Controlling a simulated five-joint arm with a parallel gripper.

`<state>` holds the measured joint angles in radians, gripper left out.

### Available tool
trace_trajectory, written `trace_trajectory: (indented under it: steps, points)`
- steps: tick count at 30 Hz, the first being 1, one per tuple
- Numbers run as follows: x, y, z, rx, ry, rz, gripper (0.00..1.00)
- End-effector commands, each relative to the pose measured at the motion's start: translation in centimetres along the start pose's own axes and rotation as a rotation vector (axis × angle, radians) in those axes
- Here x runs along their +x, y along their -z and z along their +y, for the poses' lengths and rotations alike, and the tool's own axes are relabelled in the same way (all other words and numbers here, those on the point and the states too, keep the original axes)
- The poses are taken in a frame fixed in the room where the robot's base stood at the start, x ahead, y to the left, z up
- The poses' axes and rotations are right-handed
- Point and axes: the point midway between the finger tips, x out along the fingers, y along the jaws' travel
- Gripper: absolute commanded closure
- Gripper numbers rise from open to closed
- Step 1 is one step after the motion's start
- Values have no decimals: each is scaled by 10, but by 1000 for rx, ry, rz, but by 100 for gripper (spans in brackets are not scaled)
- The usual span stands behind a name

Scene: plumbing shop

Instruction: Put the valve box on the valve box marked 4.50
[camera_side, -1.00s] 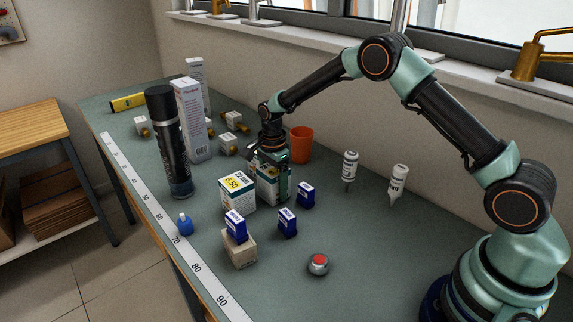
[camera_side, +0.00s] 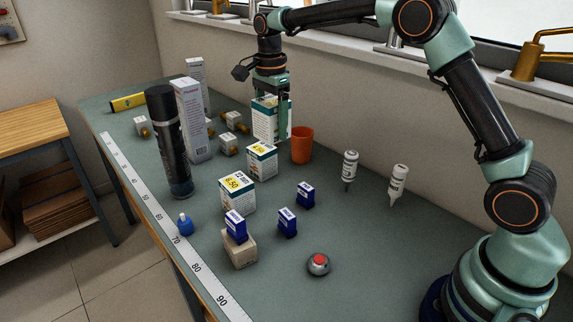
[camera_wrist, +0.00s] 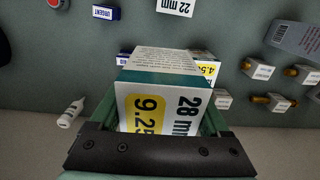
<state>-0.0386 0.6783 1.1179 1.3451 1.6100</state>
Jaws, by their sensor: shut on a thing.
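My gripper (camera_side: 270,100) is shut on a white and teal valve box (camera_side: 266,124), holding it upright in the air. In the wrist view the held valve box (camera_wrist: 160,100) shows "28 mm" and a yellow patch reading "9.25". The valve box marked 4.50 (camera_side: 262,161) stands on the bench, lower and slightly left of the held box in the side view. In the wrist view it is mostly hidden behind the held box, with its yellow label (camera_wrist: 207,69) peeking out. Another valve box, marked 6.50 (camera_side: 237,194), stands nearer the side camera.
An orange cup (camera_side: 302,145) stands close to the right of the 4.50 box. A dark spray can (camera_side: 168,145) and tall white cartons (camera_side: 191,120) stand to the left. Small blue boxes (camera_side: 287,222), a red-topped button (camera_side: 318,263) and white bottles (camera_side: 397,184) are to the right.

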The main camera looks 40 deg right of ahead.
Motion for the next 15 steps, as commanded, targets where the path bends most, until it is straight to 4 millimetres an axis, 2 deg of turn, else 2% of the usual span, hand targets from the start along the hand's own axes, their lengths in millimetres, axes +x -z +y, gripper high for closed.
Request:
trace_trajectory:
  steps: [3,8,15]
  points:
    - [-13,0,0,-5,4,0,100]
    - [-22,2,8,-91,3,0,100]
    - [-33,7,39,-440,4,1,100]
